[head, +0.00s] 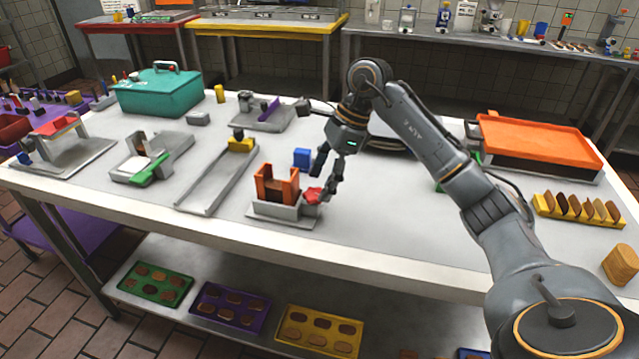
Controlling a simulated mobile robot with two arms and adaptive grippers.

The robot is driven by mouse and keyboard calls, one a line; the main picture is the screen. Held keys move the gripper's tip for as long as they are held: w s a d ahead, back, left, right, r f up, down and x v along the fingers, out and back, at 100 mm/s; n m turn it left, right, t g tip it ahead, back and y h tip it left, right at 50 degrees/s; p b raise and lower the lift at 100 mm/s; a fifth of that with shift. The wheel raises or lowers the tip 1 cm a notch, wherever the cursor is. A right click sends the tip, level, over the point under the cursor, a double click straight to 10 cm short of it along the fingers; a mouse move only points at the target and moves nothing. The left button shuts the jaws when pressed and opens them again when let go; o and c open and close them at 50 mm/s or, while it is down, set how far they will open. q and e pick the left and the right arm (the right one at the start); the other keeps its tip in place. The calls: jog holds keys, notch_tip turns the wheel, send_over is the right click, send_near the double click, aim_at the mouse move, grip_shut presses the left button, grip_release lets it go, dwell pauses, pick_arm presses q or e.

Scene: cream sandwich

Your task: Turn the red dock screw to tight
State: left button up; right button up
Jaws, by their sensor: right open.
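The red dock screw (313,194) sits on the right side of a small grey dock (282,212) with an orange bracket (264,186) on it, near the front middle of the white table. My right gripper (324,184) reaches down from above and right, with its open fingers at the red screw. One finger is behind the screw and the other is at its right side. Whether the fingers touch it, I cannot tell. How far the screw is turned cannot be read. My left gripper is not in view.
A blue block (302,158) stands just behind the dock. A grey rail fixture (217,182) with a yellow block is to the left. A teal box (159,92) stands at the back left, and an orange-topped tray (540,138) at the right.

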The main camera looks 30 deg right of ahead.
jog(key=shift+w+a+f, duration=0.1)
jog(key=shift+a+f, duration=0.15)
jog(key=shift+f, duration=0.4)
jog(key=c, duration=1.2)
jog(key=shift+o, duration=0.2)
